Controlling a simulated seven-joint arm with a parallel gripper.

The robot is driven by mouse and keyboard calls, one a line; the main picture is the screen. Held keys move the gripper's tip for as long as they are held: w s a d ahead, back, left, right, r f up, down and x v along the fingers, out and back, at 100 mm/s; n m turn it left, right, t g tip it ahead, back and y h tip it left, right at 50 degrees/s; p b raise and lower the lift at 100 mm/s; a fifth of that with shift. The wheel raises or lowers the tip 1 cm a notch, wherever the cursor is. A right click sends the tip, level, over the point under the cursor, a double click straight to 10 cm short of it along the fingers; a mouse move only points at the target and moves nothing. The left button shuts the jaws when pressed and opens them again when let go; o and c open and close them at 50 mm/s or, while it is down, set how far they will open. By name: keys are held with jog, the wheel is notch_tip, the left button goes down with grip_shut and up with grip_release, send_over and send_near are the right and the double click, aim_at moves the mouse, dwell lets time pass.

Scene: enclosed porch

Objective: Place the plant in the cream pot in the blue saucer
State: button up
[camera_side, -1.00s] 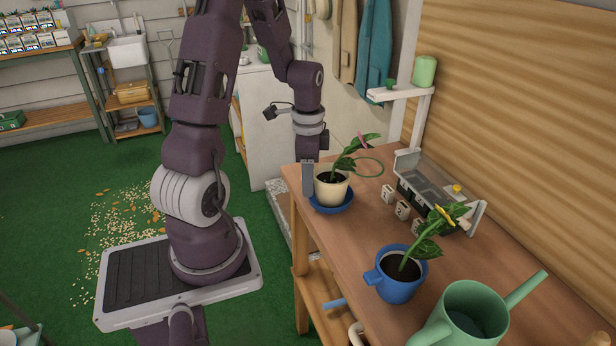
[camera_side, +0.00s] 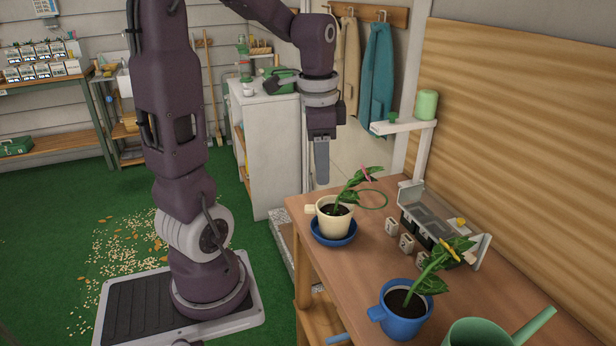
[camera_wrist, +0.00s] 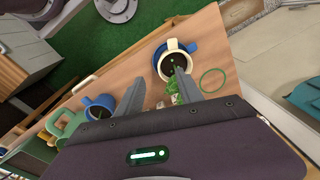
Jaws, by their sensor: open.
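The cream pot (camera_side: 335,222) holds a leafy green plant (camera_side: 350,189) with a pink tag. In the wrist view the cream pot (camera_wrist: 172,49) sits within the blue saucer (camera_wrist: 157,72). My gripper (camera_side: 321,182) is above and behind the pot, apart from it and holding nothing. In the wrist view its two fingers (camera_wrist: 160,92) are spread wide, with the plant's leaves showing between them.
A blue pot with a plant (camera_side: 404,315) stands nearer on the bench (camera_side: 360,278). A green watering can (camera_side: 478,334) is at the front edge of view. Small white blocks (camera_side: 407,243) and a clear-lidded box (camera_side: 436,215) lie to the right. A green ring (camera_side: 381,206) lies behind the pot.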

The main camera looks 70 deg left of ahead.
jog(key=s+d+r+n+t, duration=0.1)
jog(key=s+d, duration=0.3)
jog(key=d, duration=0.4)
jog(key=s+d+r+n+t, duration=0.2)
jog(key=s+d+r+t, duration=0.1)
jog(key=s+d, duration=0.2)
jog(key=d, duration=0.2)
jog(key=shift+s+d+n+t+h, duration=0.25)
jog(key=shift+d+n+t+h, duration=0.05)
jog(key=shift+d+t, duration=0.1)
